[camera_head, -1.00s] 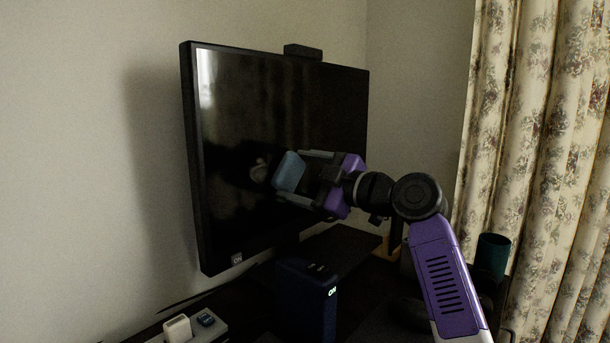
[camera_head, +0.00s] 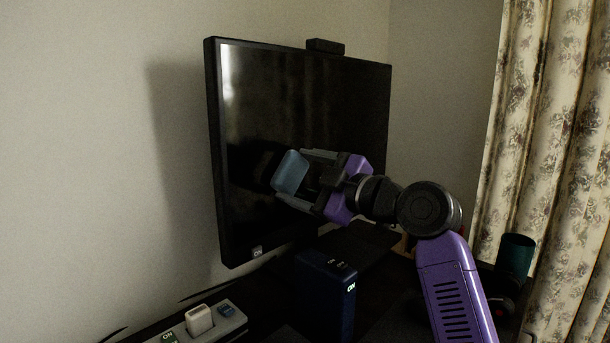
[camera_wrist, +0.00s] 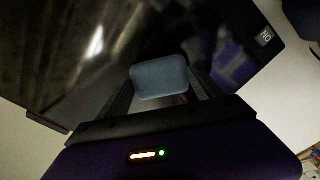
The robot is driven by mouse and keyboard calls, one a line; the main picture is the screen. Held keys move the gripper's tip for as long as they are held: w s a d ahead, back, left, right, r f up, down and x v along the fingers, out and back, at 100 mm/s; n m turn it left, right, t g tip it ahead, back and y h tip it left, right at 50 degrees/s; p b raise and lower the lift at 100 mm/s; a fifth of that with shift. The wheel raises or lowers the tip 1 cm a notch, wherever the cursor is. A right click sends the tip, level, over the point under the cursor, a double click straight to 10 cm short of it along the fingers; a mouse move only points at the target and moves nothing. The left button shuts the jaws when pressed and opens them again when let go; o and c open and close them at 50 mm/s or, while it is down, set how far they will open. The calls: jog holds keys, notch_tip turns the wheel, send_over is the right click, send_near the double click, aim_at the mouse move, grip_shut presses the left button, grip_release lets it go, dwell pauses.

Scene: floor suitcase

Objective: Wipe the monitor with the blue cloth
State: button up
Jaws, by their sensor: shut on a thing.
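The black monitor (camera_head: 300,105) stands on the desk against the wall, its dark glossy screen facing my arm. My gripper (camera_head: 294,180) is in front of the lower middle of the screen, shut on the blue cloth (camera_head: 290,172), which looks like a flat rounded pad. In the wrist view the cloth (camera_wrist: 160,80) sits between the fingertips with the monitor screen (camera_wrist: 95,60) behind it. I cannot tell whether the cloth touches the screen.
A dark blue box (camera_head: 326,296) stands on the desk below my gripper. A power strip (camera_head: 205,326) with a white plug lies at the lower left. A small black device (camera_head: 326,46) sits on top of the monitor. A teal cup (camera_head: 514,256) stands near the floral curtain (camera_head: 560,140).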

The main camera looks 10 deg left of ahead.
aim_at(278, 183)
jog(key=shift+s+a+p, duration=0.3)
jog(key=shift+s+a, duration=0.9)
jog(key=shift+s, duration=0.2)
jog(key=shift+s+a+f, duration=0.15)
jog(key=shift+s+f, duration=0.05)
jog(key=shift+v, duration=2.95)
jog(key=shift+w+r, duration=0.1)
jog(key=shift+r, duration=0.1)
jog(key=shift+d, duration=0.2)
jog(key=shift+b+v, duration=0.3)
jog(key=shift+v, duration=1.15)
